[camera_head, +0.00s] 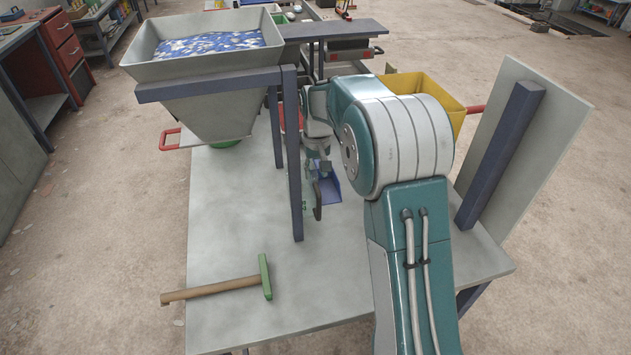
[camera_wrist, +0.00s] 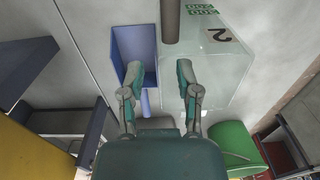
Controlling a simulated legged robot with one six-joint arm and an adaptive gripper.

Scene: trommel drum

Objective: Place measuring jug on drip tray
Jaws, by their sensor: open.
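The measuring jug (camera_wrist: 220,65) is clear, with green marks and a dark "2", and has a brown bar-like handle (camera_wrist: 171,22). In the head view the jug (camera_head: 306,202) is partly hidden behind a frame post. A blue open-topped tray or scoop (camera_wrist: 133,42) lies beside it on the left in the wrist view, and also shows in the head view (camera_head: 328,190). I cannot tell whether it is the drip tray. My gripper (camera_wrist: 159,72) is open and empty, its fingers over the gap between the blue thing and the jug; contact is unclear.
A grey hopper (camera_head: 205,95) of blue and white bits stands on dark posts at the back left. A yellow bin (camera_head: 448,98) and leaning panel (camera_head: 535,140) stand right. The table (camera_head: 245,235) is clear around the hammer.

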